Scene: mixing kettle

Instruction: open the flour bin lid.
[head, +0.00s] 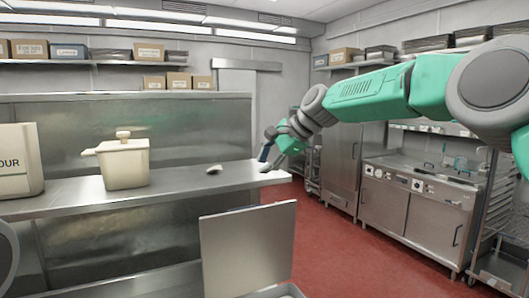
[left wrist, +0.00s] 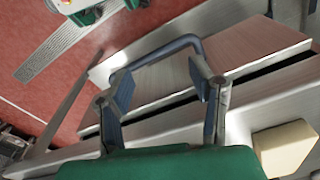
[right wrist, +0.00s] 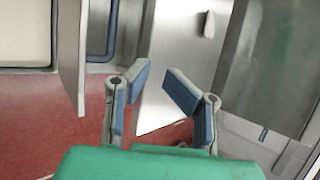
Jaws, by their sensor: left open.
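A cream bin (head: 20,165) with lettering ending in "OUR" stands at the left of the steel counter, cut off by the picture edge; its top shows no clear lid. A cream lidded container (head: 123,165) with a knob and side handle stands right of it, lid on. My right gripper (head: 270,155) is open and empty near the counter's right end; its fingers show apart in the right wrist view (right wrist: 157,77). My left gripper (left wrist: 168,95) is open, with a blue bar handle (left wrist: 155,57) just beyond its fingers; contact cannot be told.
An upright steel panel (head: 247,250) stands in front of the counter (head: 195,190). A small scoop-like object (head: 214,169) lies on the counter. A fryer unit (head: 415,205) and rack stand at the right. The red floor (head: 345,255) between is clear.

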